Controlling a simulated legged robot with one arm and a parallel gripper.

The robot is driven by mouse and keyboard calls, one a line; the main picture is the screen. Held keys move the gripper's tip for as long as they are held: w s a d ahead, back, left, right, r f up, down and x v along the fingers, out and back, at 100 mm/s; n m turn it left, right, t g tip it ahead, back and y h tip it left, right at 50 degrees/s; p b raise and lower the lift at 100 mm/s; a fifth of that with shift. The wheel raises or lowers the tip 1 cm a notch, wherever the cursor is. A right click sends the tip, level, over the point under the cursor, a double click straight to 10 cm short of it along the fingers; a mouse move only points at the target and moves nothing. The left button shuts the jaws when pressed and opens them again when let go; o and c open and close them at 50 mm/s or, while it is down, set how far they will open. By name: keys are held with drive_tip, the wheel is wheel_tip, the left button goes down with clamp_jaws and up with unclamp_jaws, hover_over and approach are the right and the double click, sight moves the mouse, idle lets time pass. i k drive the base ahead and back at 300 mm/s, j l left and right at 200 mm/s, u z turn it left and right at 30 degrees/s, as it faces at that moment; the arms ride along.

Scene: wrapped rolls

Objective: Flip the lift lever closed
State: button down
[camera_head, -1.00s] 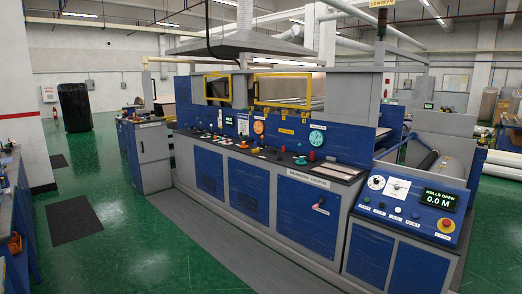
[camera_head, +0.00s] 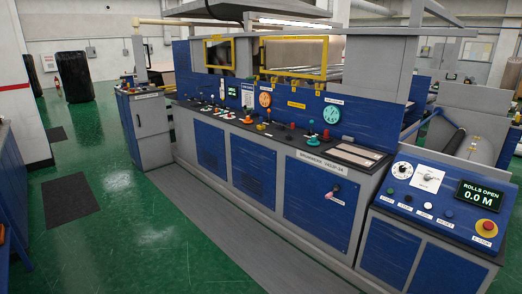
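My gripper is not in view.
The machine's console (camera_head: 270,125) carries several knobs, small levers and round gauges. A red emergency button (camera_head: 486,227) sits at the panel's right. Green floor (camera_head: 130,225) with a dark mat (camera_head: 70,197) is open at left. A black wrapped roll (camera_head: 75,76) stands behind.

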sight(293, 125)
drive_tip(key=i+l, duration=0.1)
drive_tip(key=i, duration=0.5)
drive_tip(key=i+u, duration=0.1)
drive_tip(key=i, duration=0.45)
drive_tip(key=i+l+u, duration=0.1)
drive_tip(key=i, duration=0.5)
drive_tip(key=i+l, duration=0.25)
drive_tip(key=i, duration=0.35)
drive_tip(key=i+u, duration=0.15)
drive_tip(key=i, duration=0.8)
drive_tip(key=i+l+u, duration=0.1)
drive_tip(key=i, duration=0.85)
drive_tip(key=i+l, duration=0.5)
drive_tip(key=i+l+z, duration=0.05)
